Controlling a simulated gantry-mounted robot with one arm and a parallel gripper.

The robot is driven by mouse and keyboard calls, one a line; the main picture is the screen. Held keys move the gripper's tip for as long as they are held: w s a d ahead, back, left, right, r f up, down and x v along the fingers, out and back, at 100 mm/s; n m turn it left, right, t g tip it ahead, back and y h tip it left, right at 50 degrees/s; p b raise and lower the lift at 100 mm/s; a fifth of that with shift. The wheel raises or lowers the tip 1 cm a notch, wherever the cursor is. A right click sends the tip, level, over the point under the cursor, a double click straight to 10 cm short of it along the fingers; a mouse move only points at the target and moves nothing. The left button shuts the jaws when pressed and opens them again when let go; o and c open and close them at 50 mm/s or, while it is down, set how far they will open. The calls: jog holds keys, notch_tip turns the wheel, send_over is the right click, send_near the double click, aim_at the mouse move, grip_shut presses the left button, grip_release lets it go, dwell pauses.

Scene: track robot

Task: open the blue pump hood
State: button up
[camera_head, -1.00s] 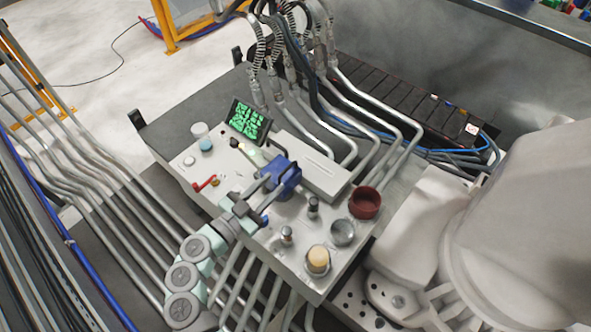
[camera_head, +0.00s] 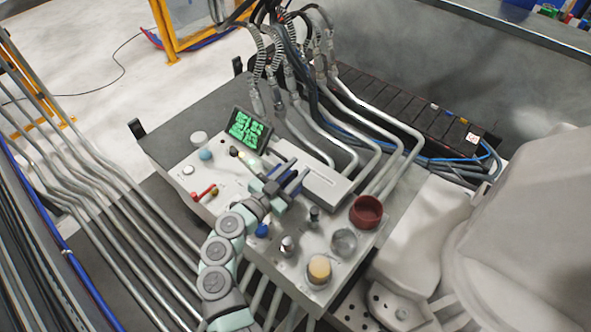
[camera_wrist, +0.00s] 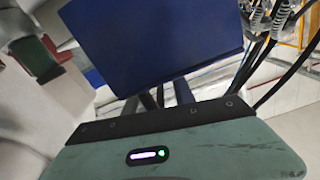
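The blue pump hood (camera_head: 286,177) is near the middle of the light grey panel in the head view, partly covered by my gripper. In the wrist view, a flat dark blue face of the hood (camera_wrist: 150,45) fills the upper middle, just beyond my gripper. My gripper (camera_head: 281,183) is at the hood, with its dark fingers overlapping the blue in the head view. In the wrist view, the fingers (camera_wrist: 150,99) run up to the hood's lower edge and their tips are hidden. I cannot tell whether they touch or grip it.
A small blue knob (camera_head: 262,230) is beside my wrist. A red cup (camera_head: 366,211), yellow-topped knob (camera_head: 319,268) and metal knobs are at the panel's right. A green-lit display (camera_head: 246,128) and red lever (camera_head: 204,192) are on the left. Pipes and hoses crowd behind.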

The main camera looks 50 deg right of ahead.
grip_shut()
dwell(1.3)
